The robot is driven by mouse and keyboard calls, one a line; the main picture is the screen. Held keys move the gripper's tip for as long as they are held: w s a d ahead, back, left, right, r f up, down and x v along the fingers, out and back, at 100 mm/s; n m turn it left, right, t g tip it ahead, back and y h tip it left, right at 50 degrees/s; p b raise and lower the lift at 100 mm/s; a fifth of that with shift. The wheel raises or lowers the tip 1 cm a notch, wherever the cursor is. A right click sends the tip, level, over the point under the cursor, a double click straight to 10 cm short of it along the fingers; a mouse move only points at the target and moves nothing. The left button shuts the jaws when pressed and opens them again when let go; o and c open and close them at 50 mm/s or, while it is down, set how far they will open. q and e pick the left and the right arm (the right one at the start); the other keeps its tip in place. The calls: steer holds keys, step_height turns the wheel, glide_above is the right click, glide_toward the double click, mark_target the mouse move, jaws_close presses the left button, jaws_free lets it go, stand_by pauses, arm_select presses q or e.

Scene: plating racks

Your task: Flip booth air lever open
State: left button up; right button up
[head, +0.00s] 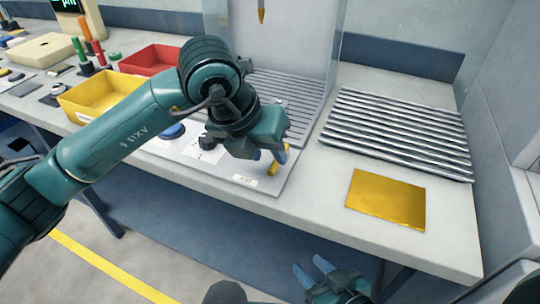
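The booth air lever (272,169) is a small yellow handle near the front edge of the booth's base plate, beside a label reading "AIR" (243,180). My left gripper (269,155) points down right at the lever, its blue fingertips a little apart. The lever shows just below the fingertips; its upper part is hidden, and I cannot tell whether they touch it. My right gripper (311,269) is low in the picture, in front of the bench, with its fingers apart and empty.
The booth (283,45) stands behind the lever, with a ribbed grey floor. A ribbed metal rack (398,130) and a gold plate (386,199) lie to the right. A yellow bin (100,95) and red bin (150,60) stand left.

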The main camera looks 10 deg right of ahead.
arm_select(q)
steer(key=v, duration=1)
steer(key=shift+r, duration=0.3)
steer(key=shift+a, duration=0.1)
